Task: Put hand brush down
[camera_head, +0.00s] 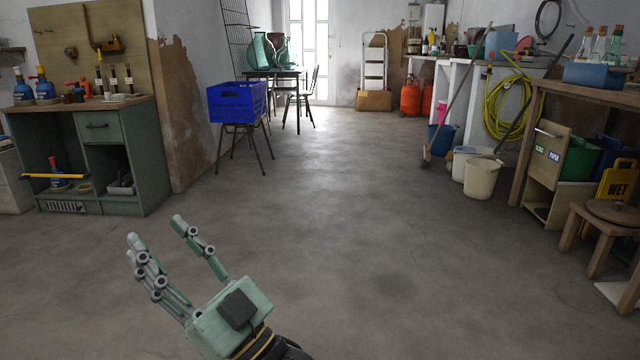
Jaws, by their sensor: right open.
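My right gripper (157,235) shows at the lower left of the head view, with its fingers spread open and nothing between them. It is held over bare concrete floor. I cannot make out a hand brush anywhere in this view, neither in the gripper nor on the surfaces that show. My left gripper is not in view.
A green workbench (140,165) stands at the left, and a blue crate (238,103) sits on a stool beyond it. Buckets, including a cream one (482,178), and a leaning broom (455,100) line the right. The middle floor (340,210) is clear.

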